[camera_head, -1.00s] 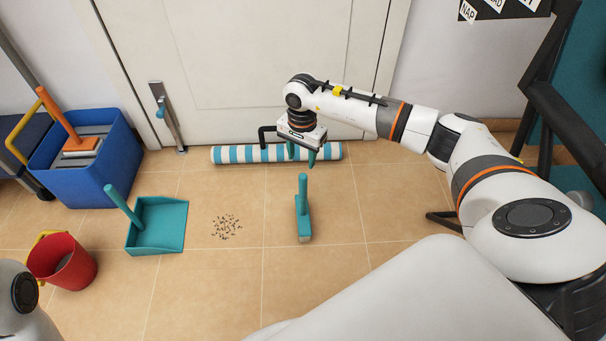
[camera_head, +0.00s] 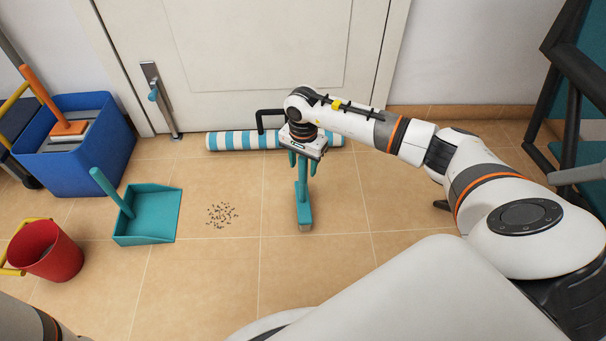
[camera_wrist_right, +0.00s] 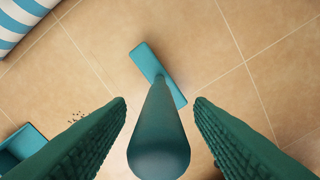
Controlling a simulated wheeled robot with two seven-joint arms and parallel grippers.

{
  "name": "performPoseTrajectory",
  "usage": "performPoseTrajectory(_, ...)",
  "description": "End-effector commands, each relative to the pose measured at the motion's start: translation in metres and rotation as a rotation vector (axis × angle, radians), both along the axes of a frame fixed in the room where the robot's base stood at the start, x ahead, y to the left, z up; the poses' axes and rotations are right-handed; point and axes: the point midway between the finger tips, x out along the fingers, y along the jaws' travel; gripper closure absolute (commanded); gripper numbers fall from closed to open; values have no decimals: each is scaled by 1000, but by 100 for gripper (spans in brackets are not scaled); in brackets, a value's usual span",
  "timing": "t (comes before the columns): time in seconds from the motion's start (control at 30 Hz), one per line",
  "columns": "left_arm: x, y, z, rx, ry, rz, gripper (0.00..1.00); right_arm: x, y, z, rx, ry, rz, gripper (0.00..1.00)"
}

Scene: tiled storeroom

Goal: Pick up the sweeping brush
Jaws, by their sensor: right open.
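The teal sweeping brush (camera_head: 304,212) stands on the tiled floor with its handle upright, right of a patch of dark debris (camera_head: 221,215). My right gripper (camera_head: 302,163) is open above it, its two fingers pointing down on either side of the handle's upper part. In the right wrist view the brush handle (camera_wrist_right: 159,135) rises between the open fingers (camera_wrist_right: 160,130), with a visible gap to each side. The brush head (camera_wrist_right: 157,73) lies below on the tiles. My left gripper is not in view.
A teal dustpan (camera_head: 150,216) with an upright handle sits left of the debris. A red bucket (camera_head: 49,255) and a blue bin (camera_head: 75,150) stand farther left. A blue-and-white striped roll (camera_head: 235,141) lies along the door (camera_head: 250,60).

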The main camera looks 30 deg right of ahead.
Motion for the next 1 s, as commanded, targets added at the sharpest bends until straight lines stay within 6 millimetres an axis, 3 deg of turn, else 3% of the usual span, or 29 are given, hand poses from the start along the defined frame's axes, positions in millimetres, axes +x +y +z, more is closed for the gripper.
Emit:
performPoseTrajectory(0.03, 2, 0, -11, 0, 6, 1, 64, 0, 0, -12, 1, 0, -1, 52)
performPoseTrajectory(0.1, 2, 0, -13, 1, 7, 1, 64, 0, 0, -15, 0, -1, -1, 52)
performPoseTrajectory(0.4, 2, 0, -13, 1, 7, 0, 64, 0, 0, -16, 0, -1, 0, 52)
performPoseTrajectory(0.7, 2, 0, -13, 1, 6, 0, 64, 0, 0, -16, 0, -1, 0, 100)
performPoseTrajectory(1.0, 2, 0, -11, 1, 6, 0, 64, 1, 0, -13, 1, -2, 0, 100)
